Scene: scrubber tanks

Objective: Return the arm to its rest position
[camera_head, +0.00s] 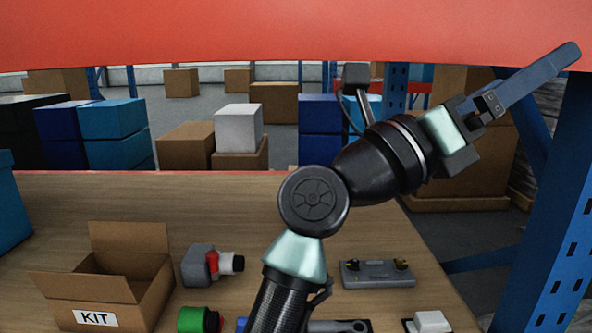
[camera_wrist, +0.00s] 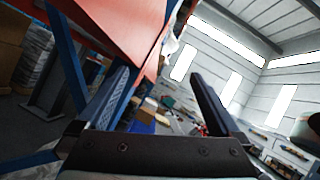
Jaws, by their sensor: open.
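My arm rises from the bottom middle of the head view and bends to the right over the table. My gripper (camera_head: 530,82) is at the upper right, raised well above the table, close in the picture to the blue upright. In the wrist view my gripper (camera_wrist: 160,95) shows its two dark fingers spread apart with nothing between them. It is open and empty. The wrist view looks out into the hall, tilted, with no table object near the fingers.
A red beam (camera_head: 290,35) crosses the top; a blue upright (camera_head: 565,200) stands right. The wooden table (camera_head: 120,195) holds an open KIT box (camera_head: 100,290), a grey part with red collar (camera_head: 200,265), a green-capped part (camera_head: 195,320), a grey plate (camera_head: 378,274) and a white block (camera_head: 432,321).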

